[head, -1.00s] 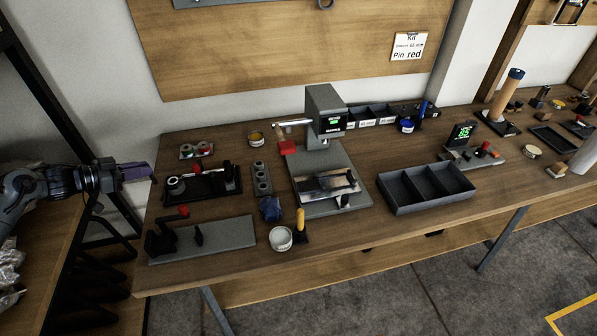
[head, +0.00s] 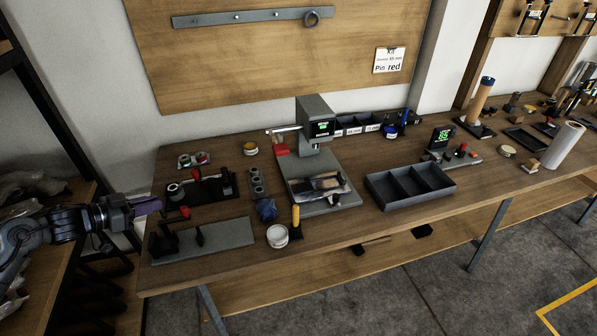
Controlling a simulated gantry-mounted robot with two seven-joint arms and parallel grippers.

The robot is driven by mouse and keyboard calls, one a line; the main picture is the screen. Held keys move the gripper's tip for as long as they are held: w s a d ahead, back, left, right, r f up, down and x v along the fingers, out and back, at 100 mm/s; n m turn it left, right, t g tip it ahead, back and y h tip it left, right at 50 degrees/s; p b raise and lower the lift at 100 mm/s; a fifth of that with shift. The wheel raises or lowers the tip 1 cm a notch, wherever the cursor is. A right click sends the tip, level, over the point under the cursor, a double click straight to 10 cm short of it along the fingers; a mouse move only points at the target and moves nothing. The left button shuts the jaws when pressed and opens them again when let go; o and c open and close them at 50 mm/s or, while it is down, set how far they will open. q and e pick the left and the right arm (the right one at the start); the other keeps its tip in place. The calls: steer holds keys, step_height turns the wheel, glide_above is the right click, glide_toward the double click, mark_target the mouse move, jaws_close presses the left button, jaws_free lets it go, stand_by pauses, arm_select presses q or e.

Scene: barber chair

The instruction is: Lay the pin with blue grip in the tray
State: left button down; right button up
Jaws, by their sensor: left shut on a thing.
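A pin with a blue grip (head: 405,117) stands upright at the back of the bench, beside a small blue-topped jar (head: 389,132). A grey tray (head: 412,204) with three compartments sits right of centre near the front edge; its compartments look empty. My left gripper (head: 148,206) is at the bench's left edge, far from both the pin and the tray. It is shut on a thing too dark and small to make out. My right gripper is not in view.
A grey press (head: 315,117) stands mid-bench on its base plate, left of the tray. A clamp fixture (head: 225,234) lies close to my left gripper. A yellow-handled tool (head: 296,219) and a white tin (head: 277,237) stand near the front edge.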

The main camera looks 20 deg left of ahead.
arm_select(q)
steer(key=d+f+n+y, duration=0.1)
steer(key=d, duration=3.2)
steer(key=shift+s+f+t, duration=0.3)
steer(key=shift+t, duration=0.1)
